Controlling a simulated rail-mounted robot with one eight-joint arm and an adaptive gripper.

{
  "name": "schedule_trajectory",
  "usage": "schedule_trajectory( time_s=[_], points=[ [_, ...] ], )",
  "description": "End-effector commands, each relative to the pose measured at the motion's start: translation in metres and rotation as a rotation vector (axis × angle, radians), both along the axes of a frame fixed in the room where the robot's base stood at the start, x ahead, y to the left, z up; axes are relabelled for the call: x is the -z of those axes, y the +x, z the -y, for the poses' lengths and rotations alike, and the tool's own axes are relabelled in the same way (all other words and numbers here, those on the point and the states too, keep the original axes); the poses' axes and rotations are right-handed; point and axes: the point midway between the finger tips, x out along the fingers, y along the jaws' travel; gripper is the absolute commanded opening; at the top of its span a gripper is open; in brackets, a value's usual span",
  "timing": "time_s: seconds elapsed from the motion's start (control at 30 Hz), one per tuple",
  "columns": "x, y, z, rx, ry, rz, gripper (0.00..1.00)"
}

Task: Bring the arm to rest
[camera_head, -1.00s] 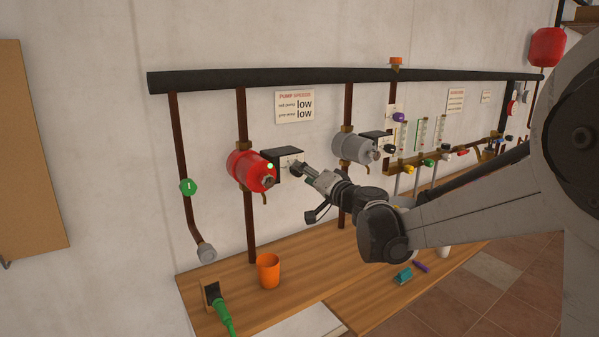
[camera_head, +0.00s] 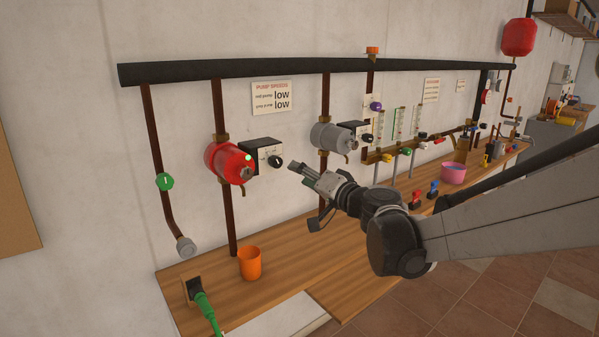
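My gripper (camera_head: 297,168) is in the middle of the camera_head view, at the end of my bent grey and black arm. It points left and toward the wall. Its fingertips are in the air just right of the red pump's black control box (camera_head: 262,154) and its dark knob (camera_head: 275,161), with a visible gap. I see nothing held, but the fingers are too small to tell whether they are open or shut. The red pump (camera_head: 229,162) shows a lit green light. My arm hides part of the wooden bench (camera_head: 285,257).
A grey pump (camera_head: 331,136) is above and right of my gripper, under a thick black pipe (camera_head: 230,73). A pink bowl (camera_head: 453,173) stands farther right. Bare wall is at left.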

Motion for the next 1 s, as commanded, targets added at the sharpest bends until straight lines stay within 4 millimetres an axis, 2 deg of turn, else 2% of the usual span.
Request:
schedule_trajectory(
  time_s=[0.17,0.47,0.77,1.0],
  points=[
    [-0.002,-0.033,0.0,-0.025,-0.09,-0.031,0.45],
    [0.018,-0.123,0.016,-0.065,-0.348,-0.155,0.45],
    [0.059,-0.216,0.057,-0.046,-0.611,-0.315,0.45],
    [0.096,-0.289,0.106,0.023,-0.819,-0.452,0.45]
  ],
)
